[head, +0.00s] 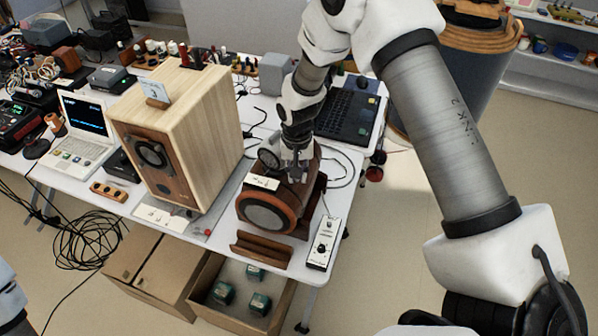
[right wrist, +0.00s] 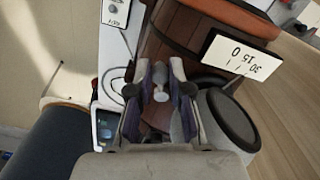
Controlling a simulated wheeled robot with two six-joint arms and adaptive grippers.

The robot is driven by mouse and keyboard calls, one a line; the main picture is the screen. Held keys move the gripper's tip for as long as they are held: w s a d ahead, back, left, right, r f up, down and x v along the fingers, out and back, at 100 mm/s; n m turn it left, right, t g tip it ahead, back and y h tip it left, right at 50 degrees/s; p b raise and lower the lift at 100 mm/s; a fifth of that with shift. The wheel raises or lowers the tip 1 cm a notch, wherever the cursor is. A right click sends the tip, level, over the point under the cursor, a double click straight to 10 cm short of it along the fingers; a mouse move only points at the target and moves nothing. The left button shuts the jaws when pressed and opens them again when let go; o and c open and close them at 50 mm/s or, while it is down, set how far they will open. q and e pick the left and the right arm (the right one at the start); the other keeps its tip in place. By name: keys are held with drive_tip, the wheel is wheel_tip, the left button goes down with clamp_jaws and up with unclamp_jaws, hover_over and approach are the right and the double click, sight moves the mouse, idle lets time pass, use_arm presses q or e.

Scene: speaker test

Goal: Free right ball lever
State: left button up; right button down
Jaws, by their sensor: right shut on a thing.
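A wooden speaker-like unit with an orange ring and dark round front (head: 268,217) stands near the table's front right. My right gripper (head: 297,172) reaches down onto its upper back part. In the right wrist view its fingers (right wrist: 160,88) are closed in around a small pale ball-ended lever (right wrist: 160,95) against the brown wooden body (right wrist: 185,35). The gripper is shut on that lever; the fingers hide much of it. My left gripper is out of view; only a piece of my left arm shows at the lower left.
A tall pale wooden speaker (head: 215,125) stands to the left. A white control box (head: 323,243) lies to the right and a brown wooden cradle (head: 261,250) in front. Open cardboard boxes sit below the table edge.

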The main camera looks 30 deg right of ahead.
idle(0.4)
drive_tip(key=c, duration=1.3)
unclamp_jaws()
drive_tip(key=shift+o, duration=1.1)
drive_tip(key=shift+w+f, duration=0.1)
